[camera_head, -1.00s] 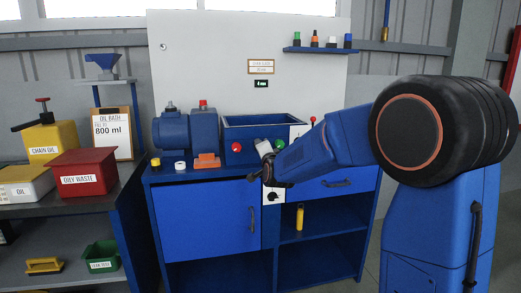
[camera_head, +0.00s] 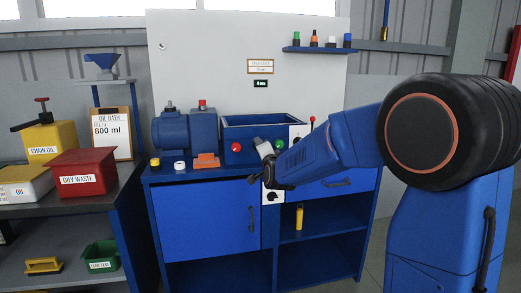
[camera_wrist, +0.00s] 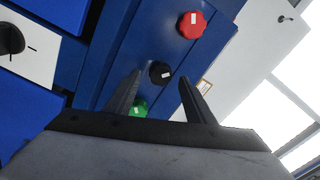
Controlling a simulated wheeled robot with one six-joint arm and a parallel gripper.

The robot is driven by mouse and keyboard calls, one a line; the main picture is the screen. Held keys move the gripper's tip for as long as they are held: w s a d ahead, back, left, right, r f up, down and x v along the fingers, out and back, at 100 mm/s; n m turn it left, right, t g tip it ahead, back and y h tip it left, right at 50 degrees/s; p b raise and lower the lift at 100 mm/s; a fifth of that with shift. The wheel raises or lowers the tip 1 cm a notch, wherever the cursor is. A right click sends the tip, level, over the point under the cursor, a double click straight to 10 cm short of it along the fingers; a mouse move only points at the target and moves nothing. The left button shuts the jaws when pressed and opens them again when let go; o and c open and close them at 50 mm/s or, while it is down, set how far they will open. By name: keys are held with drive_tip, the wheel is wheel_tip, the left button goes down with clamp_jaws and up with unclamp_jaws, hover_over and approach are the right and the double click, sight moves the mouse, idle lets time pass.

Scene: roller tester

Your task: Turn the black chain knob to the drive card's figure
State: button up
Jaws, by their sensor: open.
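In the wrist view a black knob (camera_wrist: 160,72) with a small white mark sits on the blue panel, between a red knob (camera_wrist: 192,25) and a green knob (camera_wrist: 137,107). My gripper (camera_wrist: 160,77) is open. Its two fingers appear on either side of the black knob in the picture; I cannot tell whether they touch it. In the head view my gripper (camera_head: 263,162) is at the front of the blue trough (camera_head: 248,131) and hides the black knob. A small card (camera_head: 260,66) hangs on the wall panel; its figure is too small to read.
A second black dial (camera_wrist: 12,39) is on a white plate, also in the head view (camera_head: 272,197). A small dark display (camera_head: 261,83) is below the card. A blue motor (camera_head: 171,129) and an orange block (camera_head: 206,160) stand left of the trough. A red-tipped lever (camera_head: 312,120) stands at the right.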

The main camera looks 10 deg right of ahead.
drive_tip(key=s, duration=1.6)
drive_tip(key=s+d+f+n+g, duration=0.2)
drive_tip(key=s+f+n+g, duration=0.2)
drive_tip(key=s, duration=0.8)
drive_tip(key=s+d+f+n+g, duration=0.2)
drive_tip(key=s+f+n+g, duration=0.2)
drive_tip(key=s, duration=0.9)
drive_tip(key=s+d+f+n+g, duration=0.3)
drive_tip(key=s+f+n+g, duration=0.2)
drive_tip(key=s, duration=0.8)
wheel_tip(320, 180, down, 3)
drive_tip(key=shift+s+f+n, duration=0.15)
drive_tip(key=shift+n, duration=0.15)
